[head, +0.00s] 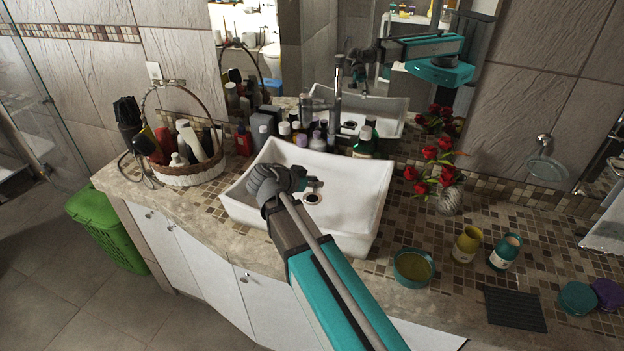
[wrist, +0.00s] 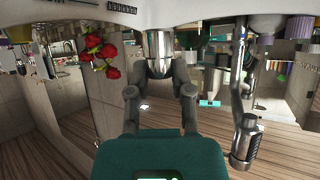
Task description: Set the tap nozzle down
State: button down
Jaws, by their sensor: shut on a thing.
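My gripper (head: 300,183) is over the left part of the white sink basin (head: 365,215). In the wrist view my gripper's fingers (wrist: 159,72) are closed on a shiny silver, tapered piece, the tap nozzle (wrist: 158,46). In the head view the nozzle is too small and dark to make out clearly at the fingertips. The chrome tap (head: 338,85) stands upright behind the basin. It also shows in the wrist view (wrist: 243,100), to the right of the fingers and apart from them. I cannot tell whether the nozzle touches the basin.
Several bottles (head: 363,142) line the basin's back edge. A wicker basket (head: 190,172) of bottles stands left. Red roses in a vase (head: 447,200), a teal bowl (head: 413,267), a yellow jar (head: 467,244) and a black mat (head: 514,309) are right. Some mosaic counter between is bare.

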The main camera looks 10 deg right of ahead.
jog(key=shift+w, duration=0.2)
dwell(0.3)
jog(key=w+d+r+n+t+y+p, duration=0.2)
jog(key=d+r+n+t+p, duration=0.1)
jog(key=d, duration=0.3)
jog(key=shift+w+d+r+p, duration=0.15)
jog(key=shift+w+r+p, duration=0.25)
jog(key=shift+r+p, duration=0.1)
jog(key=shift+w+f, duration=0.1)
jog(key=w+a+f+b, duration=0.1)
jog(key=w+f+b, duration=0.2)
jog(key=w, duration=0.1)
jog(key=w+a+f+b, duration=0.2)
jog(key=w+f+b, duration=0.1)
jog(key=w, duration=0.1)
jog(key=w+a+f+b, duration=0.2)
jog(key=w+f+b, duration=0.1)
jog(key=w, duration=0.1)
jog(key=shift+a, duration=0.15)
